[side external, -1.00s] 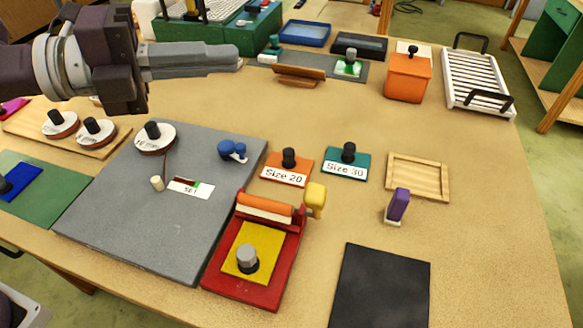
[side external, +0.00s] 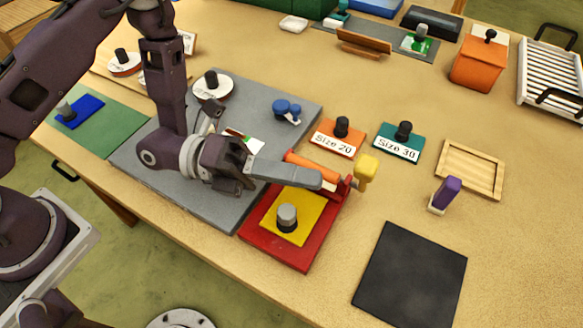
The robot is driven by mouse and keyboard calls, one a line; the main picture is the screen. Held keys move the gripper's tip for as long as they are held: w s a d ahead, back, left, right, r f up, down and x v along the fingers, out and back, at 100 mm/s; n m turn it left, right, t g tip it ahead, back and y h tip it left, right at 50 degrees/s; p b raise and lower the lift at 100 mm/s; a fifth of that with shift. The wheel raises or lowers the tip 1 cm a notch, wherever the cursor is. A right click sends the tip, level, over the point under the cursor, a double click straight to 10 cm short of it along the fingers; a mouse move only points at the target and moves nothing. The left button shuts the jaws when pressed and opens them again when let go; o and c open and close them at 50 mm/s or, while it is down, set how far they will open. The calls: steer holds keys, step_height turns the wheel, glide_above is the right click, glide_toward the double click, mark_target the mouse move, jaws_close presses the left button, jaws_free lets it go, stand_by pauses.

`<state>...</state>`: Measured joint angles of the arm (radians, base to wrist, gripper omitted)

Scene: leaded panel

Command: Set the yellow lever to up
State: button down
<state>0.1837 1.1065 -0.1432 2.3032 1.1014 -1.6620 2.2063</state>
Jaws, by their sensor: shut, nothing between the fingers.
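The yellow lever (side external: 367,168) is a chunky yellow block on a short stem at the right end of the red press (side external: 285,258). Its block sits above the stem in the picture; I cannot tell its exact setting. The orange roller (side external: 303,160) lies across the back of the press, partly hidden by my fingers. My gripper (side external: 328,181) is shut and empty. Its fingers reach over the roller, and their tips are just left of the lever. I see a small gap between tips and lever in the picture, but cannot judge depth.
A yellow plate with a grey knob (side external: 287,217) lies on the press. Size 20 (side external: 338,138) and Size 30 (side external: 400,142) blocks stand behind the lever. A purple-handled piece (side external: 446,193) and a black mat (side external: 410,275) are to the right, with bare table between.

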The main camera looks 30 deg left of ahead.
mark_target(360, 155)
steer(key=x, duration=0.5)
steer(key=shift+d, duration=0.1)
steer(key=w+r+n, duration=0.1)
steer(key=w+n, duration=0.1)
steer(key=w, duration=0.1)
steer(key=shift+w+r+n+y, duration=0.15)
steer(key=shift+r+n+y, duration=0.25)
steer(key=shift+w+r, duration=0.1)
steer(key=shift+w, duration=0.35)
